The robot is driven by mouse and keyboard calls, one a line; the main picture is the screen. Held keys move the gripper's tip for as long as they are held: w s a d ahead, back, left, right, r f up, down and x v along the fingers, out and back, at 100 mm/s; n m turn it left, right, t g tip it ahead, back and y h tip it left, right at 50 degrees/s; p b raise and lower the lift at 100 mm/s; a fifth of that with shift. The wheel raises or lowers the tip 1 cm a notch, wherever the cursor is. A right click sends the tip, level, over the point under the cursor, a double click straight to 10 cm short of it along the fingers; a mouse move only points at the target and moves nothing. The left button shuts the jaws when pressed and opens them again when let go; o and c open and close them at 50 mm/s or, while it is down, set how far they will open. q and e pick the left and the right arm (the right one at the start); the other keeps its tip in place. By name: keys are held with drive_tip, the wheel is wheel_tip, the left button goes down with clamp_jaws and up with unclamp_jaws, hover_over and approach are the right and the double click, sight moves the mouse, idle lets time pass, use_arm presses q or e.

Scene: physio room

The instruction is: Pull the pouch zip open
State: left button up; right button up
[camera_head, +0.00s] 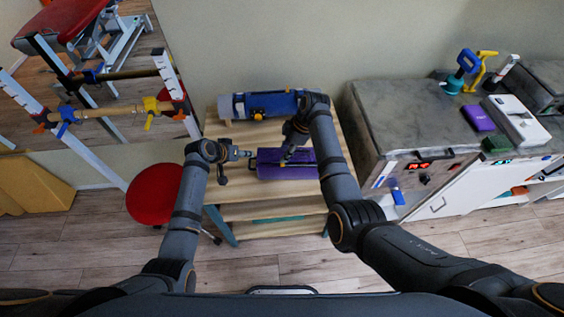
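The purple pouch (275,172) lies on a light wooden shelf table (240,213) in the head view. Its zip is too small to make out, and my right arm hides part of the pouch. My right gripper (288,156) points down over the upper middle of the pouch, at or very near its surface. My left gripper (249,157) is at the left end of the pouch, close to its edge. Whether either gripper touches or holds the pouch is too small to tell.
A blue-grey roll (236,106) with a blue item lies at the table's back. A red stool (154,194) stands left of the table. A grey-topped cabinet (410,118) with purple and white boxes stands on the right. The table's front planks are bare.

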drive_tip(key=shift+f, duration=2.5)
clamp_jaws()
use_arm(q)
drive_tip(key=shift+f, duration=0.1)
drive_tip(key=shift+f, duration=3.7)
drive_tip(key=shift+s, duration=0.1)
